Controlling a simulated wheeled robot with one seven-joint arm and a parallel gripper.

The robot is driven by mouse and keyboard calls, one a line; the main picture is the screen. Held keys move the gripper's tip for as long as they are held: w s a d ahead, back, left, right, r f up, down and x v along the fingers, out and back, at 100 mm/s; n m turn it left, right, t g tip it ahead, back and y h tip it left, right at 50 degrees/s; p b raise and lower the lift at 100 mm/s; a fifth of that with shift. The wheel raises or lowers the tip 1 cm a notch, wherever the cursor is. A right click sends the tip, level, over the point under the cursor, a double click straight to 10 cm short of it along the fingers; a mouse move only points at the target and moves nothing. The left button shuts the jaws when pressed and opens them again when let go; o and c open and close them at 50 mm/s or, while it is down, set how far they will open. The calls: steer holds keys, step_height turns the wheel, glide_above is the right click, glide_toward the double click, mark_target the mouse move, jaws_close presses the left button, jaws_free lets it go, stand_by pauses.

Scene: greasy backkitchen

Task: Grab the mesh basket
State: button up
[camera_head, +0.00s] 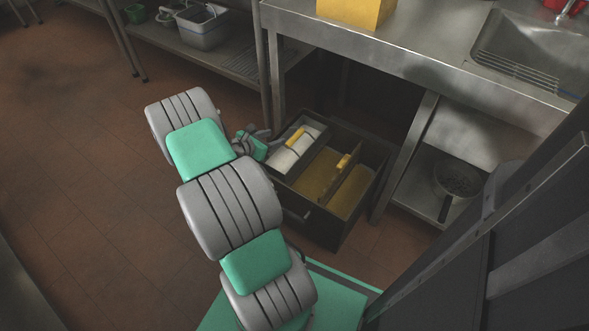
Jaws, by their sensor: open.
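I cannot clearly make out a mesh basket. The closest match is a round dark vessel (457,179) with a handle, on the lower shelf at right; its weave is too small to tell. My gripper (262,137) is small and partly hidden behind my arm, at the left edge of an open dark drawer (325,226). It is open, and I see nothing held. The drawer has compartments holding a white piece (292,157) and yellow-brown contents (318,176). My gripper is well left of the round vessel.
A steel counter (375,43) with a yellow box (352,10) and a sink (540,45) runs above the drawer. The tiled floor at left is clear.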

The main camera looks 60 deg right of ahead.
mark_target(291, 139)
steer(key=s+f, duration=0.1)
steer(key=s+d+f+n, duration=0.1)
steer(key=f, duration=0.1)
steer(key=s+d+f+n+h+b, duration=0.1)
steer(key=shift+s+d+f+g, duration=0.15)
steer(key=shift+d+f+g, duration=0.1)
steer(key=shift+f+g, duration=0.05)
steer(key=b+x, duration=0.1)
steer(key=x, duration=0.1)
steer(key=b+x, duration=0.1)
steer(key=x, duration=0.1)
steer(key=b+x, duration=0.1)
steer(key=x, duration=0.2)
steer(key=shift+w+d+r, duration=0.2)
steer(key=shift+w+d, duration=0.05)
steer(key=shift+w, duration=0.1)
steer(key=shift+r+n, duration=0.1)
steer(key=shift+n, duration=0.2)
steer(key=shift+c, duration=0.4)
jaws_close()
steer(key=shift+r, duration=0.1)
